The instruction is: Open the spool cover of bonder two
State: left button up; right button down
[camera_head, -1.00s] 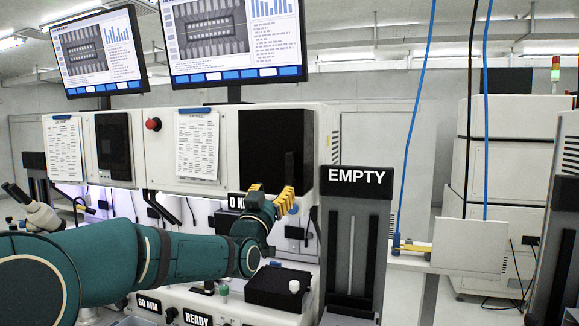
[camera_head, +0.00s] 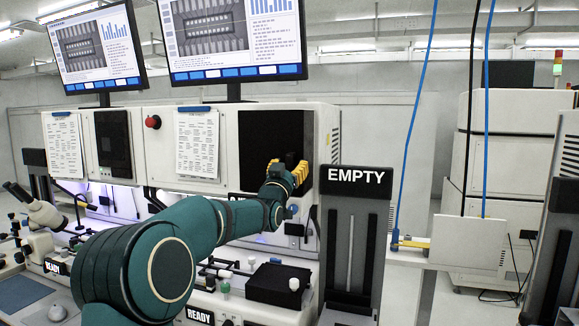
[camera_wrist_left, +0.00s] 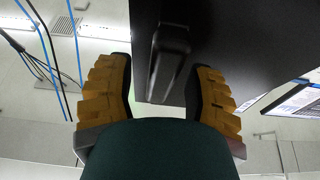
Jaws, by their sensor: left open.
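The spool cover (camera_head: 262,140) is a square black panel on the right end of the white machine front, under the right monitor. It looks closed. Its black bar handle (camera_wrist_left: 172,50) shows in the left wrist view, standing off the panel (camera_wrist_left: 225,40). My left gripper (camera_head: 287,172), with yellow fingers, is at the cover's lower right. In the left wrist view its open fingers (camera_wrist_left: 162,75) stand on either side of the handle, with a gap visible on each side. My right gripper is not in view.
A dark stand marked EMPTY (camera_head: 355,215) rises just right of my gripper. A black box (camera_head: 270,284) sits on the bench below. Paper sheets (camera_head: 198,145) and a red button (camera_head: 152,122) are left of the cover. Blue cables (camera_head: 415,115) hang at the right.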

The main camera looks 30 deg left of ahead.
pick_arm(q)
grip_shut()
jog(key=shift+s, duration=0.1)
jog(key=shift+r, duration=0.1)
